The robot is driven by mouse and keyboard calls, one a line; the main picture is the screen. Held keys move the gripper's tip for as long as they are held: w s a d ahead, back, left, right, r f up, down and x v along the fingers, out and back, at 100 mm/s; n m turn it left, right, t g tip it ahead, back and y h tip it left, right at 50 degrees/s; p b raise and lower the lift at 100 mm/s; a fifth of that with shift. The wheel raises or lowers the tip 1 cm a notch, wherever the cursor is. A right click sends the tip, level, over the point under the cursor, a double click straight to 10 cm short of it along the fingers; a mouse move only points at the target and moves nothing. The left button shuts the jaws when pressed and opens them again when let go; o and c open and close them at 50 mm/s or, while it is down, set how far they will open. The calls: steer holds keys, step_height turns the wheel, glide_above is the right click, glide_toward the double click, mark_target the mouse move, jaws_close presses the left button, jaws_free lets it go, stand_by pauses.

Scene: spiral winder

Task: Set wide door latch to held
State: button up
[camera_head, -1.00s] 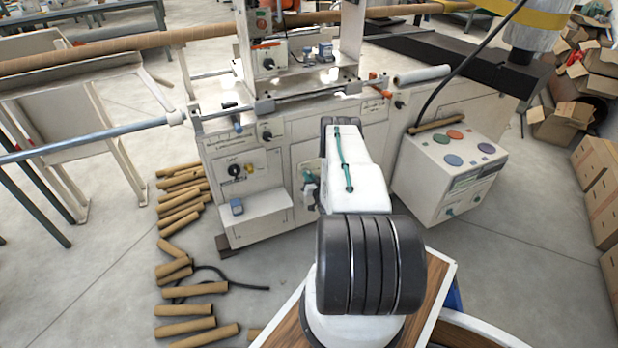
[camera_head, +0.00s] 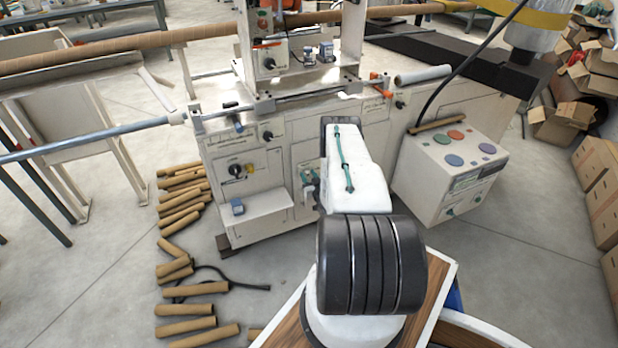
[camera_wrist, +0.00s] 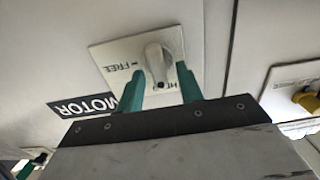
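The wide door latch (camera_wrist: 156,62) is a pale grey turn handle on a white plate (camera_wrist: 112,52) marked FREE at the left. A second label below it is mostly covered, with "HE" showing. The handle's dark lower end lies over that second label. My gripper (camera_wrist: 159,70) has two green fingers, one on each side of the handle, with gaps visible, so it is open around it. I cannot tell whether either finger touches. In the head view my arm hides most of my gripper and the latch; green parts show beside the machine's front panel (camera_head: 280,205).
A black MOTOR label (camera_wrist: 88,104) is left of the plate. A yellow knob (camera_wrist: 306,101) on another plate is at the right. In the head view a control box (camera_head: 440,180) stands right of my arm, and cardboard tubes (camera_head: 190,290) lie on the floor at the left.

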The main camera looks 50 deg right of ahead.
steer(key=v, duration=0.7)
steer(key=shift+s+a, duration=0.2)
steer(key=shift+s, duration=0.15)
stand_by(0.4)
